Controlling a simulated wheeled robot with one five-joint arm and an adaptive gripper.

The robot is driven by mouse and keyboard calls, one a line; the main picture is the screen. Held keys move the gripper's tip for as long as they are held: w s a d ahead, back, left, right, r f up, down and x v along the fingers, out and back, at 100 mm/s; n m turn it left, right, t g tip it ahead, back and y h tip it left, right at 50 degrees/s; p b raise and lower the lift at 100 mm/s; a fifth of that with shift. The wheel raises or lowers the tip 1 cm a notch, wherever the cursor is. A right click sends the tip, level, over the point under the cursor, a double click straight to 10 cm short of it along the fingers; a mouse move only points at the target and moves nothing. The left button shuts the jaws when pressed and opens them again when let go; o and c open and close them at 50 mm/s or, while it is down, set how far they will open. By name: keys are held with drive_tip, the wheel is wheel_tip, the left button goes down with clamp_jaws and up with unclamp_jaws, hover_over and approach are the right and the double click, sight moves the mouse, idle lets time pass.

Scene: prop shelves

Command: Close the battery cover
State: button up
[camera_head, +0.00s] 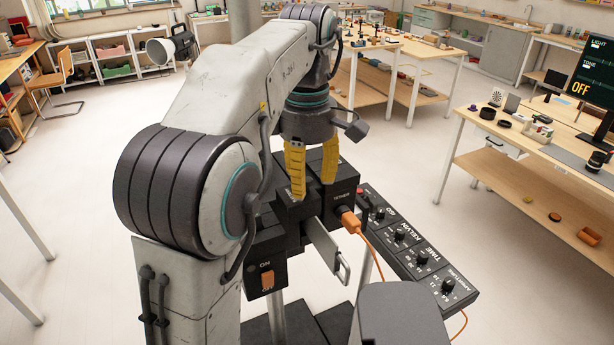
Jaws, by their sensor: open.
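A black camera-like box (265,240) stands on a support below my arm. A flat grey plate with a loop at its end (323,243) sticks out of its front, slanting down to the right; it looks like the battery cover, standing open. My gripper (313,191) points down with its two yellow fingers apart and nothing visible between them. It is over the top of the black box, above and behind the plate. I cannot tell whether the fingertips touch the box. My arm hides the box's left part and the plate's hinge side is partly hidden.
An orange plug (350,221) with a cable sits in the box, right of the plate. An orange ON switch (267,279) is at lower left. A black knob panel (418,250) extends to the right. A workbench (500,162) stands farther right; open floor lies between.

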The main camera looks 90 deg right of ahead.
drive_tip(key=shift+o, duration=0.3)
clamp_jaws()
idle(0.3)
